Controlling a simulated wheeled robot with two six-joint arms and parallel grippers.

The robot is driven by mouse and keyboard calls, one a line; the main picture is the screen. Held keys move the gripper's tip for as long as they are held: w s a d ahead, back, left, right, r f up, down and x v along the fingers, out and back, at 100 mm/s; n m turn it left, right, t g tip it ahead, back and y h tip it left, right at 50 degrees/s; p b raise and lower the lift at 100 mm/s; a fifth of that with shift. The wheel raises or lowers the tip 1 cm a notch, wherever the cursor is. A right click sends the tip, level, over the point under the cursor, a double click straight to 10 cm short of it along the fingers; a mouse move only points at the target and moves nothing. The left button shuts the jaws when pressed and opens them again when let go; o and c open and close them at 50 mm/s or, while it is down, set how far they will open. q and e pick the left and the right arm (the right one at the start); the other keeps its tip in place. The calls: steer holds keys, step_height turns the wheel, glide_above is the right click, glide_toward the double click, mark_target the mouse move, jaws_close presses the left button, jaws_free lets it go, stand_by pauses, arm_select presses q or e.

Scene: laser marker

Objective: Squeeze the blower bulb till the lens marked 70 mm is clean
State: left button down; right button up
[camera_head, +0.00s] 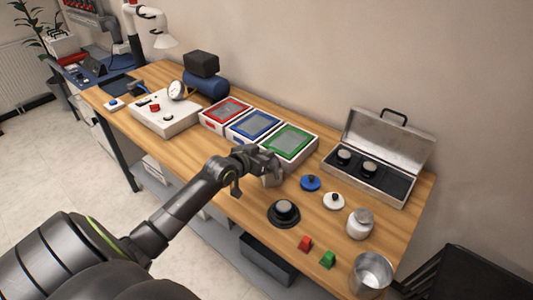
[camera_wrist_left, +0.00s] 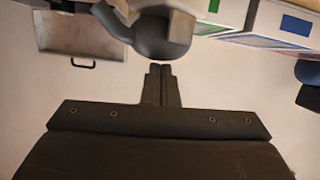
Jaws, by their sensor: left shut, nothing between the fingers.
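My left gripper (camera_head: 266,170) is over the table in front of the green-framed tray. Its fingers (camera_wrist_left: 160,84) are shut together and empty in the left wrist view. A dark grey rounded shape (camera_wrist_left: 150,38) lies just beyond the fingertips there; I cannot tell whether it is the blower bulb or whether they touch. Two dark round lens-like pieces with pale tops, left (camera_head: 343,157) and right (camera_head: 369,168), sit in the open metal case (camera_head: 412,160). A similar piece (camera_head: 284,211) stands on a dark round base on the table. No 70 mm marking is readable. My right gripper is not in view.
Red (camera_head: 221,114), blue (camera_head: 252,126) and green (camera_head: 290,141) framed trays stand behind the gripper. To the right are a blue knobbed disc (camera_head: 310,183), a white one (camera_head: 334,201), a jar (camera_head: 359,224), a metal cup (camera_head: 371,274), and red (camera_head: 305,244) and green (camera_head: 328,259) blocks.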

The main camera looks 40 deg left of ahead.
arm_select(q)
steer(key=shift+f, duration=0.6)
steer(key=r+p, duration=0.2)
steer(key=r, duration=0.1)
steer(key=r+p, duration=0.1)
steer(key=p, duration=0.1)
steer(key=shift+w+a+r, duration=0.1)
steer(key=shift+w+r, duration=0.2)
steer(key=shift+r, duration=0.05)
steer(key=d+b+v, duration=0.1)
steer(key=v, duration=0.9)
steer(key=shift+a+f+b, duration=0.2)
steer(key=shift+a+b, duration=0.15)
steer(key=shift+a, duration=0.15)
steer(key=shift+s+f, duration=0.1)
